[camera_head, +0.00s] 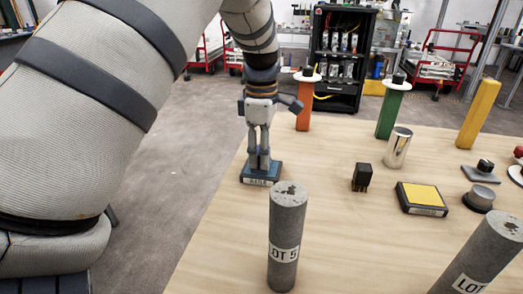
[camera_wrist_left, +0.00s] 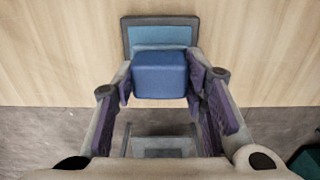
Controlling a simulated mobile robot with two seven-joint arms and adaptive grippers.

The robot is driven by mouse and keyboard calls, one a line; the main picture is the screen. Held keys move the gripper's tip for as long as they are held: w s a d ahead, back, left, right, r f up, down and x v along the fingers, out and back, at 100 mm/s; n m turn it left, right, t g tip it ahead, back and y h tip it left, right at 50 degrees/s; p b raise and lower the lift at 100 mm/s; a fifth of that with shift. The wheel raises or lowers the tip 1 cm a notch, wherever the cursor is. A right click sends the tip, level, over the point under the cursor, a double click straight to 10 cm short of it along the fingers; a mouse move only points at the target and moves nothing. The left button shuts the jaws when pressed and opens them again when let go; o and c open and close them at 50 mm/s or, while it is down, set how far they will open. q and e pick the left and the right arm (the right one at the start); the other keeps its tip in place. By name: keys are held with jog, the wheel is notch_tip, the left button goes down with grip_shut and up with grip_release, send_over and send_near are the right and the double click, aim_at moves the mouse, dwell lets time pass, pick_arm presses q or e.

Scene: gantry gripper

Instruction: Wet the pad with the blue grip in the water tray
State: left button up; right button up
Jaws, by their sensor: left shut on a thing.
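My left gripper (camera_head: 259,158) points straight down over the small water tray (camera_head: 262,181) near the table's left edge. The tray has a dark rim, a blue inside and a small label on its front. In the left wrist view my left gripper (camera_wrist_left: 163,88) is shut on a rounded blue grip (camera_wrist_left: 160,75), with one finger on each side. The water tray (camera_wrist_left: 160,20) shows behind and around the grip. The pad under the grip is hidden, so I cannot tell whether it touches the water. My right gripper is not in view.
A black block (camera_head: 362,177), yellow-topped tray (camera_head: 422,197) and silver cylinder (camera_head: 397,147) are to the right. Orange (camera_head: 304,105), green (camera_head: 389,113) and yellow (camera_head: 478,114) posts stand behind.

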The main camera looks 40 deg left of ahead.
pick_arm(q)
jog(key=shift+r+p, duration=0.4)
jog(key=shift+r, duration=3.05)
